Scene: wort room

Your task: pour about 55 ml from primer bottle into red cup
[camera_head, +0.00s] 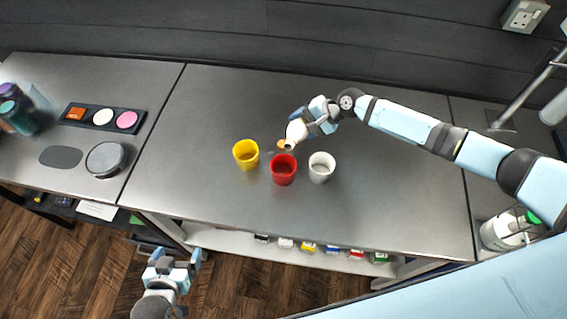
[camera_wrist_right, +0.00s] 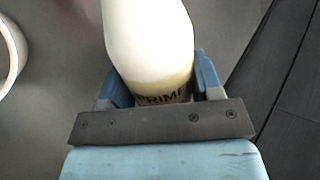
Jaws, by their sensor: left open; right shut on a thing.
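The red cup (camera_head: 283,171) stands upright on the grey bench, between a yellow cup and a white cup. My right gripper (camera_head: 306,128) is shut on the primer bottle (camera_head: 296,131), a pale bottle just behind the red cup. The bottle looks tilted, its mouth end toward the red cup's back rim. I cannot tell whether liquid flows or how full the cup is. In the right wrist view the bottle (camera_wrist_right: 150,40) sits between the fingers, with part of a dark "PRIM" label showing. My left gripper (camera_head: 174,258) is open and empty, in front of the bench and low.
The yellow cup (camera_head: 245,154) is close left of the red cup and the white cup (camera_head: 321,167) close right. A dark tray with coloured discs (camera_head: 103,118) and a round grey container (camera_head: 105,159) are at the left. The bench behind the cups is mostly clear.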

